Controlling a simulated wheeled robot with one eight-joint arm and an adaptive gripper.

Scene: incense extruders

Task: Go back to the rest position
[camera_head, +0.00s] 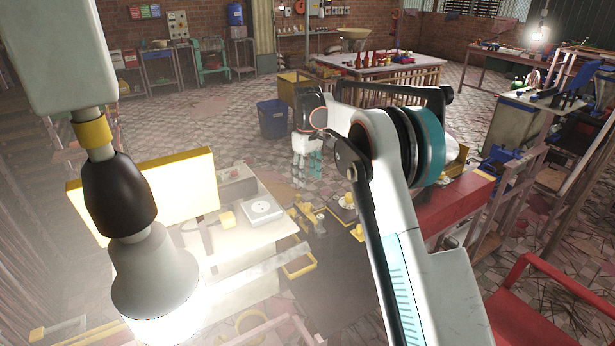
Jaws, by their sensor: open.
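My gripper (307,165) hangs at the end of my white arm, left of the picture's middle. Its fingers point down, with white and teal parts showing, and a gap shows between them. It is open and I see nothing in it. My arm's elbow and links cover part of the view to its right. Below the gripper lie yellow and dark metal parts (310,217) beside a pale workbench (245,232). The gripper looks clear of them, but its exact height is hard to tell.
A lit hanging bulb (155,275) fills the left foreground near a yellow panel (185,188). A blue bin (272,119) stands on the tiled floor behind. A red chair (535,300) is at lower right. A table with bottles (385,66) stands farther back. Open floor shows at upper left.

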